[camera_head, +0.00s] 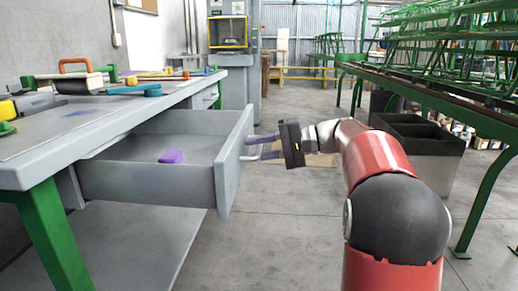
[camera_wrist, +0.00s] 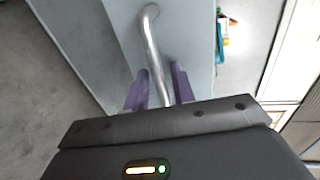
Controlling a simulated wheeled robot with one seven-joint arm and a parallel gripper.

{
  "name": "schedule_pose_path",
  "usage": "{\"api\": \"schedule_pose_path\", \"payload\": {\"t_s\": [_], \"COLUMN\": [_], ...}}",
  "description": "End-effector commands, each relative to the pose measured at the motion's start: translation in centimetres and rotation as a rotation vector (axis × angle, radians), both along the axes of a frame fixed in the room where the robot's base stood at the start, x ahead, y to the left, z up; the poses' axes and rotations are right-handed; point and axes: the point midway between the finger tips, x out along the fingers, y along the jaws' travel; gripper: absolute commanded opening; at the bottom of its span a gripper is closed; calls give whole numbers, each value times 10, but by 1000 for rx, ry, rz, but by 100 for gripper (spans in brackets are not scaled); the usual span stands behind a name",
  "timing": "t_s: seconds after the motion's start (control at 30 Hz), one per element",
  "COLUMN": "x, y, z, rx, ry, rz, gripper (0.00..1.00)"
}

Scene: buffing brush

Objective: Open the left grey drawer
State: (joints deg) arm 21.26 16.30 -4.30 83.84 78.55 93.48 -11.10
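The left grey drawer (camera_head: 142,187) is pulled far out from the grey workbench (camera_head: 95,122) in the head view. A purple block (camera_head: 171,157) lies inside it. Its front panel (camera_head: 232,165) faces right, toward my gripper (camera_head: 262,147). In the wrist view the metal handle (camera_wrist: 150,42) runs down from the panel (camera_wrist: 187,38) between the two purple fingers of my gripper (camera_wrist: 160,82). The fingers stand apart, one on each side of the handle. A firm hold on it does not show. The handle's lower end is hidden behind the gripper body.
Tools lie on the benchtop, among them a blue-handled one (camera_head: 134,89) and an orange-handled box (camera_head: 78,82). A dark open bin (camera_head: 425,135) and a green rack (camera_head: 440,100) stand at the right. The concrete floor (camera_head: 285,225) before the drawer is clear.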

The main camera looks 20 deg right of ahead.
Motion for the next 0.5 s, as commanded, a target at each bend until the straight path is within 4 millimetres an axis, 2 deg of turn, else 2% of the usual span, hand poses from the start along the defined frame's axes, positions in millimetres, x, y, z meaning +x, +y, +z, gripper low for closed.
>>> {"api": "schedule_pose_path", "payload": {"t_s": [0.27,0.37,0.5], "x": [0,-3,-11], "y": [-2,-12,-34], "z": [1,4,9], "rx": [0,-1,0], "ry": [-2,-2,-1], "rz": [-2,-4,-6], "gripper": [25,25,25]}}
